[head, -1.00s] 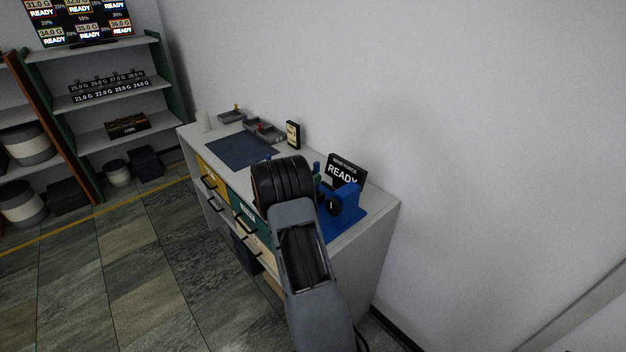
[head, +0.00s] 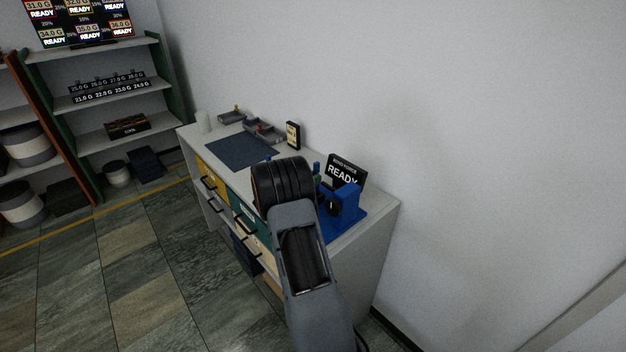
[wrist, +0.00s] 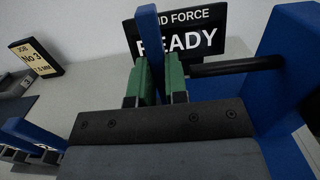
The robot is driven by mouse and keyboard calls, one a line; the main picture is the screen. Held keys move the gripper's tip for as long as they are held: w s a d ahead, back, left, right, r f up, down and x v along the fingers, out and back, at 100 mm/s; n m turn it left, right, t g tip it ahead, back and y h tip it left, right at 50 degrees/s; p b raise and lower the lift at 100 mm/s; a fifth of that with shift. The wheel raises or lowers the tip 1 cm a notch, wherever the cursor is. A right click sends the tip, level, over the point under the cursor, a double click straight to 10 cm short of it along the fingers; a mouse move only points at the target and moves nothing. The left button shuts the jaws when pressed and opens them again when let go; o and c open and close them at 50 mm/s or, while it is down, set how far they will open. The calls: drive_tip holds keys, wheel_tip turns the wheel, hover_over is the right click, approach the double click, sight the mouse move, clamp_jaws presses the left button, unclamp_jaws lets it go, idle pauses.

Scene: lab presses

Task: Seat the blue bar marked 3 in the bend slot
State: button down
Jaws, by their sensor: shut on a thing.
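The blue bar (wrist: 149,40) stands upright between the green fingers of my gripper (wrist: 153,82) in the wrist view. My gripper is shut on it, and its top sticks up above the fingers. The number on the bar does not show. In the head view my arm hides most of the gripper. The blue bend press (head: 347,205) stands on the near right end of the cabinet, just right of the gripper. Its blue body (wrist: 285,70) and a black rod (wrist: 235,65) show at the right in the wrist view. The bend slot cannot be made out.
A black sign (head: 346,171) reading READY stands behind the press. A job card (head: 293,135) marked No 3 stands farther left. Grey trays (head: 264,131) and a dark mat (head: 241,151) lie on the cabinet top (head: 386,208). A wall rises behind.

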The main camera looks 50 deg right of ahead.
drive_tip(key=shift+f+b, duration=0.5)
drive_tip(key=shift+f, duration=0.15)
drive_tip(key=c, duration=1.1)
unclamp_jaws()
drive_tip(key=shift+o, duration=0.2)
drive_tip(key=a, duration=0.4)
drive_tip(key=a+b, duration=0.1)
drive_tip(key=a, duration=0.4)
drive_tip(key=w+a+b, duration=0.1)
drive_tip(key=a, duration=0.3)
drive_tip(key=shift+a+f, duration=0.4)
